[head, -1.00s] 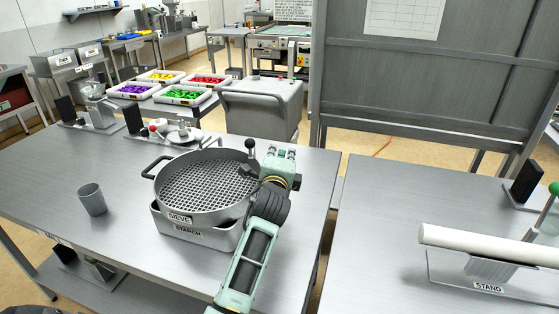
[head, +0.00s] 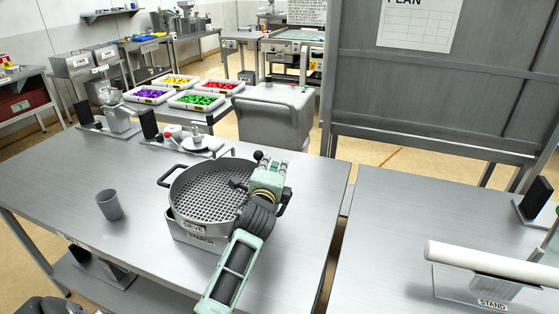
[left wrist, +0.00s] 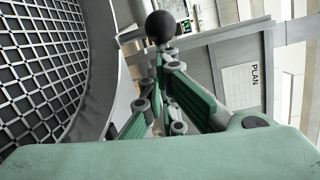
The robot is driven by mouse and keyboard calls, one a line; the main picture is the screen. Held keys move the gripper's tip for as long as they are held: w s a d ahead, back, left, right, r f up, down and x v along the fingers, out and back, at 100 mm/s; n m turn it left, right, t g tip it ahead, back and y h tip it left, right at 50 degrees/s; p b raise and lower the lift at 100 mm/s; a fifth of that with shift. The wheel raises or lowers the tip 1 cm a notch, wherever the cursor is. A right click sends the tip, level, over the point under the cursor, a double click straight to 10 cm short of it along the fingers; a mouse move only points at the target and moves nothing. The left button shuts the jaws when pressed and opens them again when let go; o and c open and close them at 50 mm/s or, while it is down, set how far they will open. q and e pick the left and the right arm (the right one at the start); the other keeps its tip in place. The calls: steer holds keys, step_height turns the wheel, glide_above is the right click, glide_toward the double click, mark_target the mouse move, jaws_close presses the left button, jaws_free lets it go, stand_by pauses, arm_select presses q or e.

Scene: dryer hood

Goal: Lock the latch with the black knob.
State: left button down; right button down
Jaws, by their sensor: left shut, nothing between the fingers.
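The black knob (head: 258,156) stands at the back right of the sieve (head: 196,229), which rests on the starch box (head: 190,239). My left gripper (head: 272,161) is beside the knob, at its right in the head view. In the left wrist view the black knob (left wrist: 160,27) is just beyond the fingertips of my left gripper (left wrist: 165,60). The gripper is shut with nothing between its fingers. Whether it touches the knob is unclear. The latch below the knob is largely hidden by the gripper. My right gripper is out of view.
A grey cup (head: 109,205) stands left of the sieve. Behind the sieve is a grey hood-like box (head: 272,118), with trays of coloured pieces (head: 203,100) at its left. At right, a white roll (head: 490,262) lies on a stand. The left front of the table is clear.

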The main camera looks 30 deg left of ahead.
arm_select(q)
steer(key=shift+s+a, duration=0.25)
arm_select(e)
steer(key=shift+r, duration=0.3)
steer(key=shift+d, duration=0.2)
arm_select(q)
steer(key=shift+s+d, duration=0.2)
steer(key=shift+s, duration=0.1)
steer(key=v, duration=1.1)
steer(key=shift+d, duration=0.15)
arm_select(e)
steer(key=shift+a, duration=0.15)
arm_select(q)
steer(key=shift+s+f, duration=0.1)
steer(key=shift+s, duration=0.05)
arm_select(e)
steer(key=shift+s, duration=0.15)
